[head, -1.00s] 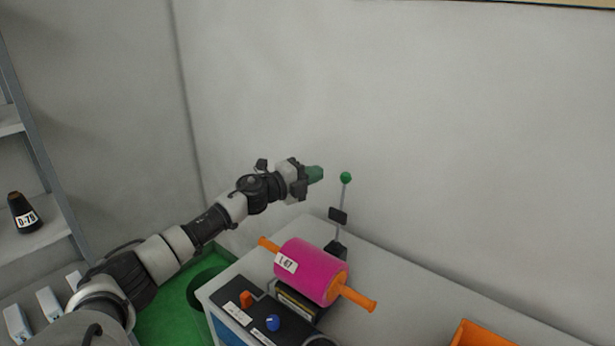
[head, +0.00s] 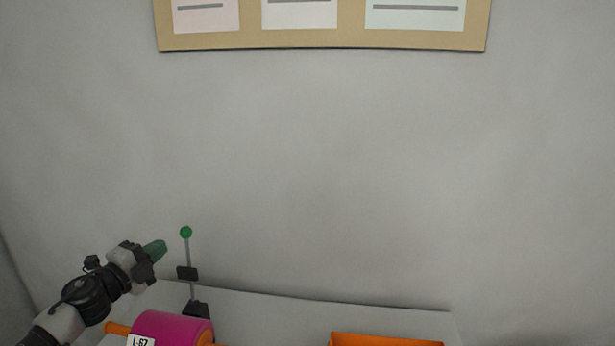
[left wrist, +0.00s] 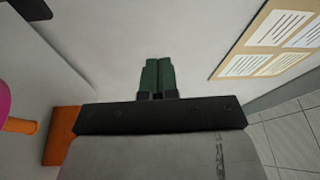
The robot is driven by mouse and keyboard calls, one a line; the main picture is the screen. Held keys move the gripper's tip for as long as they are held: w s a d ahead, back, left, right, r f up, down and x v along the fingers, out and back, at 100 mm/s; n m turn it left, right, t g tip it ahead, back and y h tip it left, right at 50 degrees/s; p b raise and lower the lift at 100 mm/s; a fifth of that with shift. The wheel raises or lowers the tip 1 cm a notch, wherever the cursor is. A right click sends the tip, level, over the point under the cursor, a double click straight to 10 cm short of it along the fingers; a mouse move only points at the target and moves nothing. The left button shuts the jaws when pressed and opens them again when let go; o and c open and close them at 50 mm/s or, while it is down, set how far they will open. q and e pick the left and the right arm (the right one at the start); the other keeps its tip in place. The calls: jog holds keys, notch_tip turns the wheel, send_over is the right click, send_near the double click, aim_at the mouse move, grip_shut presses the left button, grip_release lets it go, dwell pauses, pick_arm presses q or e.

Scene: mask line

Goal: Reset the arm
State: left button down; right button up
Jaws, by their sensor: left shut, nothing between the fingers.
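My left gripper (head: 155,250) is at the lower left of the head view, raised above the work surface, with its green fingers shut and nothing between them. The same shut green fingers show in the left wrist view (left wrist: 157,76), with the pale wall ahead of them. The gripper is just left of the green-knobbed lever (head: 186,232) in the head view and appears apart from it. My right gripper is not in either view.
A magenta roller (head: 172,328) with orange handles and a label L-67 lies on the grey bench (head: 270,310). An orange bin (head: 385,340) stands to its right. A board with papers (head: 320,40) hangs on the wall. The bench between roller and bin looks clear.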

pick_arm(q)
jog(key=s+d+f+n+g+y, duration=0.1)
jog(key=s+d+f+n+y, duration=0.3)
jog(key=s+d+f+n, duration=0.3)
jog(key=s+d+f+n+g+y, duration=0.1)
jog(key=s+d+f+n+y, duration=0.4)
jog(key=f, duration=0.3)
jog(key=s+d+f+n+g+h, duration=0.1)
jog(key=s+d+f+n+g, duration=0.2)
jog(key=s, duration=0.6)
jog(key=s+f+n+g, duration=0.2)
jog(key=s+g, duration=0.3)
jog(key=s, duration=0.5)
jog(key=s+d+f+n+g+h, duration=0.1)
jog(key=s+d+f+n+g, duration=0.2)
jog(key=s, duration=0.6)
notch_tip(320, 180, down, 28)
jog(key=a+m+g+b, duration=0.1)
jog(key=g+b, duration=0.1)
jog(key=s+a+f+g+b, duration=0.1)
jog(key=s+a+f+b, duration=0.1)
jog(key=s+f, duration=1.5)
jog(key=shift+a+f+g, duration=0.3)
jog(key=shift+a+f, duration=0.2)
jog(key=shift+f, duration=0.1)
